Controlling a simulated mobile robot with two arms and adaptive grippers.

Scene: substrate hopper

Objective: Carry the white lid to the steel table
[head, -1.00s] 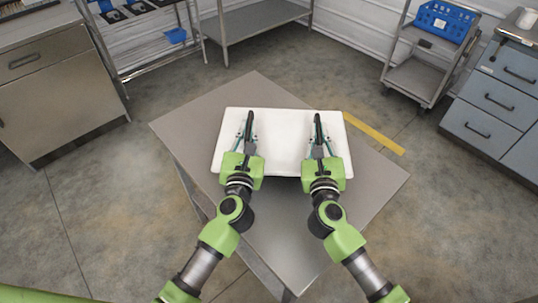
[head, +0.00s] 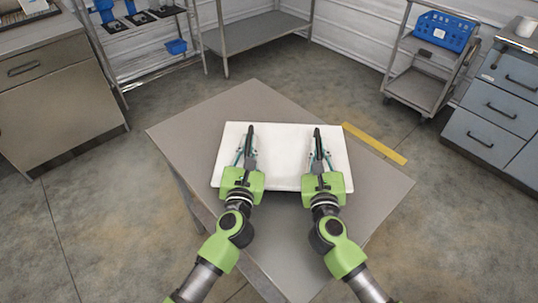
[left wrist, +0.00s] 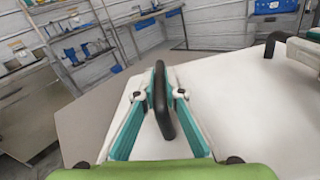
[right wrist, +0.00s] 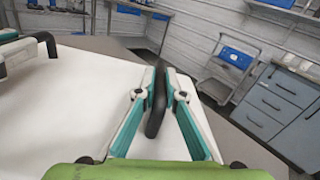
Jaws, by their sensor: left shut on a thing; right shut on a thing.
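The white lid (head: 283,155) is a flat rectangular panel with two dark upright handles. It appears level over the middle of the steel table (head: 260,98); I cannot tell if it touches the top. My left gripper (head: 247,150) is shut on the lid's left handle, whose black bar shows between the fingers in the left wrist view (left wrist: 161,100). My right gripper (head: 318,152) is shut on the right handle, also seen between the fingers in the right wrist view (right wrist: 156,103). The lid's near edge is partly hidden by my grippers.
A yellow floor strip (head: 375,144) lies right of the table. A cart with a blue crate (head: 441,30) and blue-grey drawers (head: 492,105) stand at the right. A drawer cabinet (head: 50,100) is at the left, shelving behind. Floor around the table is clear.

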